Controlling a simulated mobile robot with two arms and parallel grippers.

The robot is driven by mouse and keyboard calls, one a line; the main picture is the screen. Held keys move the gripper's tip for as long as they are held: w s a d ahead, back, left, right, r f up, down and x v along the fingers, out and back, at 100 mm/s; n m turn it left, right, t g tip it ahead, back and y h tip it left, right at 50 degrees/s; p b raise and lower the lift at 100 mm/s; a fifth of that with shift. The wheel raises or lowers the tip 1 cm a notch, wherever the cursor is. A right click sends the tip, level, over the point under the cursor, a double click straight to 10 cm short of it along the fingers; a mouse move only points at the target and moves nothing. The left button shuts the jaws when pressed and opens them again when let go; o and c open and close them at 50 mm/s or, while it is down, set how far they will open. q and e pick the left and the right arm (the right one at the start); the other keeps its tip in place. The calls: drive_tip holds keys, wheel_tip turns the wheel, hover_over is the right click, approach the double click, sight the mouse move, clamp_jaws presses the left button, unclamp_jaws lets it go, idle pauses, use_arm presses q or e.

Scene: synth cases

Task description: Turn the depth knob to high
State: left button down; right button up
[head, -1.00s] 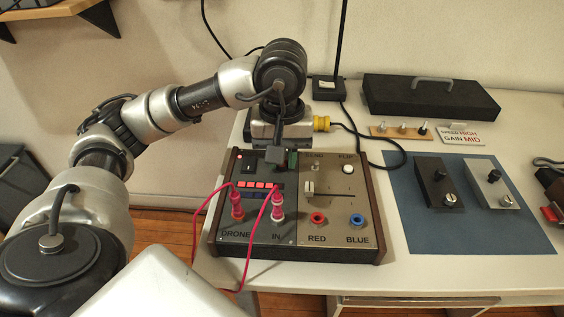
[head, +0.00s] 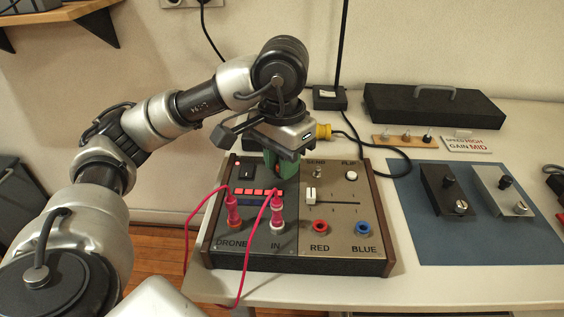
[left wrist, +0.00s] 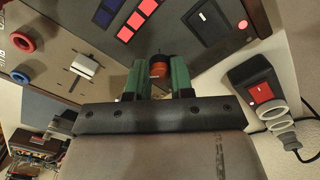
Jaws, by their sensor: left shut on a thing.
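The synth box (head: 300,264) stands on the white table, with a dark left panel and a tan right panel. My left gripper (head: 283,181) is over the back middle of the box, pointing down. Its green fingers are shut on a round knob (left wrist: 159,68) with an orange-red top, seen between the fingertips in the left wrist view. No depth label is readable, and the fingers hide the knob's sides and any scale around it. My right gripper is in neither view.
Two pink cables (head: 236,196) rise from jacks at the front left of the box. A white slider (head: 311,194) is right of the gripper. A blue mat (head: 420,235) holds two small boxes. A black case (head: 430,105) lies behind.

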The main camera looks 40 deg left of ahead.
use_arm(q)
drive_tip(key=shift+m, duration=0.5)
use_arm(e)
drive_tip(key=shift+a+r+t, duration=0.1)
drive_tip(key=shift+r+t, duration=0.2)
use_arm(q)
drive_tip(key=c, duration=1)
unclamp_jaws()
